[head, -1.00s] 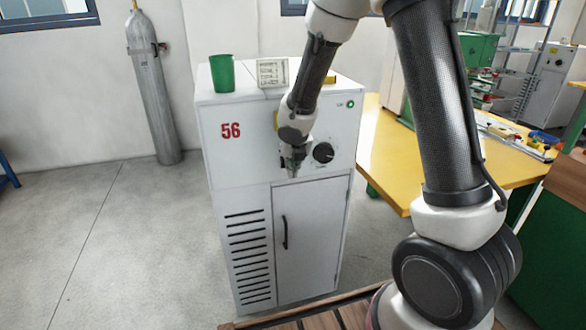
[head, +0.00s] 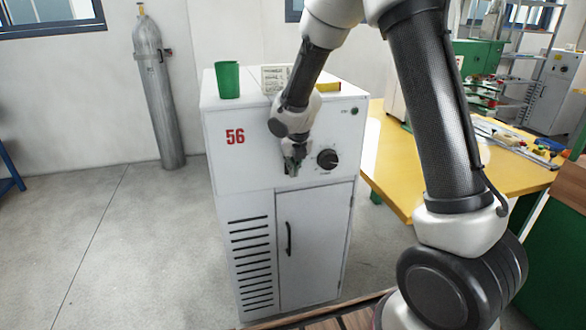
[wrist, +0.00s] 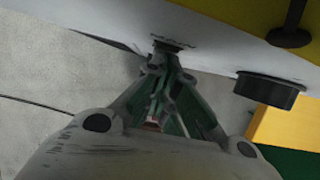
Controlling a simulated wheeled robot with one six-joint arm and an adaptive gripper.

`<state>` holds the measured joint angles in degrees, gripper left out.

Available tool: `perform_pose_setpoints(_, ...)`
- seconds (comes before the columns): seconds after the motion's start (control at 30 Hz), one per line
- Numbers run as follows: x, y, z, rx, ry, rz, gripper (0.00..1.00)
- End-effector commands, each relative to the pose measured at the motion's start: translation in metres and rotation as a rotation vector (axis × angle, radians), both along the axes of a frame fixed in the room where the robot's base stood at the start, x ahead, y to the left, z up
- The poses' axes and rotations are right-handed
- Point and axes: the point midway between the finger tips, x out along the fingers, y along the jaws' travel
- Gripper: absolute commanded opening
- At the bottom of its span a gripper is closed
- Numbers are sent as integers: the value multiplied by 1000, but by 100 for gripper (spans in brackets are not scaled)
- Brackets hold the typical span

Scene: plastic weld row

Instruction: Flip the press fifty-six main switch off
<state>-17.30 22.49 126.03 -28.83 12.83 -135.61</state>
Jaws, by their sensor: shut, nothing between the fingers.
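The press is a white cabinet (head: 235,170) with a red 56 on its upper front. My gripper (head: 291,168) is at the front panel, left of a black dial (head: 328,158); its arm hides part of the panel. In the wrist view my gripper (wrist: 166,62) is shut and empty, its tips close to the white face; I cannot tell whether they touch. A yellow plate (wrist: 235,10) with a black stem-like switch part (wrist: 290,37) shows above and right of the tips. The small lamp (head: 354,110) at the panel's upper right is dark.
A green cup (head: 228,80), a small sign (head: 275,78) and a yellow item (head: 328,87) are on the cabinet top. A yellow table (head: 400,190) stands close on the right. A gas cylinder (head: 160,95) stands by the wall. Floor at left is clear.

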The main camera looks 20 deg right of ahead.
Motion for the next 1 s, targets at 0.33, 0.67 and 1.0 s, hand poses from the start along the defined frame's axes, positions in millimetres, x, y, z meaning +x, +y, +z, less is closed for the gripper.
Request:
perform_pose_setpoints(0.33, 1, 0, 9, 1, -3, -2, 0)
perform_pose_setpoints(0.67, 1, 0, 17, 1, -3, -1, 0)
perform_pose_setpoints(1.0, -1, 6, 18, 1, -3, 0, 0)
